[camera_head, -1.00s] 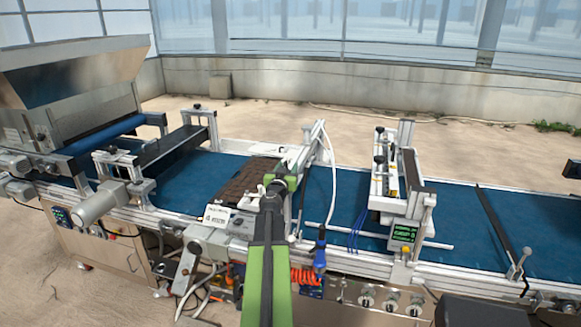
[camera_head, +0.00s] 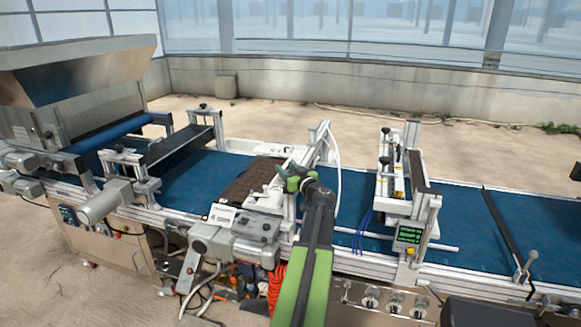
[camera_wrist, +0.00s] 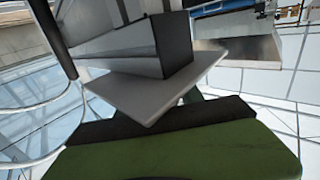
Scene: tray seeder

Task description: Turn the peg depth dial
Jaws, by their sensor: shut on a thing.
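In the head view my gripper (camera_head: 287,171) is at the right end of the dark seed tray, beside the upright white frame of the peg station (camera_head: 316,150). It is shut on a small part there, which I take to be the peg depth dial; my gripper and arm hide it, so its shape and markings cannot be read. In the wrist view a green and black part of my gripper fills the bottom. A light grey plate (camera_wrist: 160,90) and a dark block (camera_wrist: 172,45) stand close in front of it.
The dark tray (camera_head: 250,180) lies on the blue belt (camera_head: 190,178). A grey motor housing (camera_head: 240,238) stands at the belt's near side, left of my arm. A second white frame (camera_head: 400,185) with a green-lit display (camera_head: 409,234) stands to the right. A white hose arches behind my gripper.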

